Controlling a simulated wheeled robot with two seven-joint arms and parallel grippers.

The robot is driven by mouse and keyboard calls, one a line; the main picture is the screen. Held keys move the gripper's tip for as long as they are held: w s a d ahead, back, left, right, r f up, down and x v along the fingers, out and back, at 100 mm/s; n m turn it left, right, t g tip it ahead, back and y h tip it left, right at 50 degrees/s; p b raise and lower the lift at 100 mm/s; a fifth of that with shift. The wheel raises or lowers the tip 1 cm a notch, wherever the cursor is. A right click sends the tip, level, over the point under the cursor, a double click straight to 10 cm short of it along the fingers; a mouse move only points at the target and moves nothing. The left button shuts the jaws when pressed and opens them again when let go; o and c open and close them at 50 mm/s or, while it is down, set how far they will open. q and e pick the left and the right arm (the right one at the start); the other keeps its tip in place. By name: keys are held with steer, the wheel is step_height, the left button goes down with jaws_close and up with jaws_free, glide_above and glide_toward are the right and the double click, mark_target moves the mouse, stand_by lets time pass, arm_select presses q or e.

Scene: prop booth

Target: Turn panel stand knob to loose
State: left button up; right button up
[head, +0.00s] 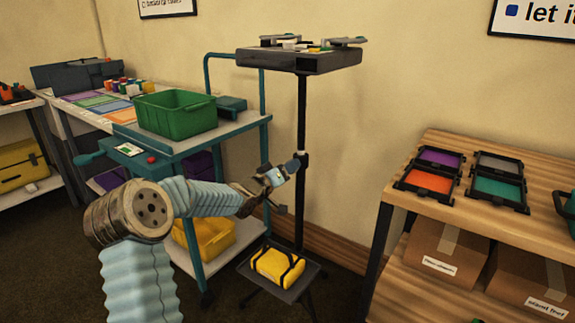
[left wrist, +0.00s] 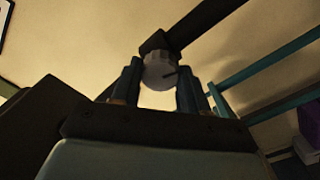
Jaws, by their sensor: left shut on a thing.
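The panel stand (head: 301,120) is a dark upright pole with a flat dark panel (head: 330,62) on top. Its knob (left wrist: 160,72) is a grey round piece with a dark pointer mark, fixed to a dark collar on the pole. In the head view the knob (head: 292,166) sits partway up the pole, partly covered by my gripper. My left gripper (head: 281,172) reaches it from the left; in the left wrist view its two fingers (left wrist: 158,88) stand on either side of the knob, shut on it. My right gripper is in neither view.
A teal cart (head: 205,140) with a green bin (head: 175,115) stands left of the pole. A yellow bag (head: 278,266) lies on the low dark platform at the stand's foot. A wooden shelf (head: 470,220) with coloured trays and cardboard boxes is at right.

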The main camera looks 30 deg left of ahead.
arm_select(q)
steer(key=n, duration=1.2)
steer(key=shift+a+f, duration=0.1)
steer(key=shift+f, duration=0.05)
steer(key=shift+n, duration=0.3)
steer(key=o, duration=1.1)
steer(key=shift+c, duration=0.2)
steer(key=shift+s, duration=0.1)
steer(key=s+a, duration=0.1)
steer(key=s, duration=1.2)
steer(key=shift+s, duration=0.3)
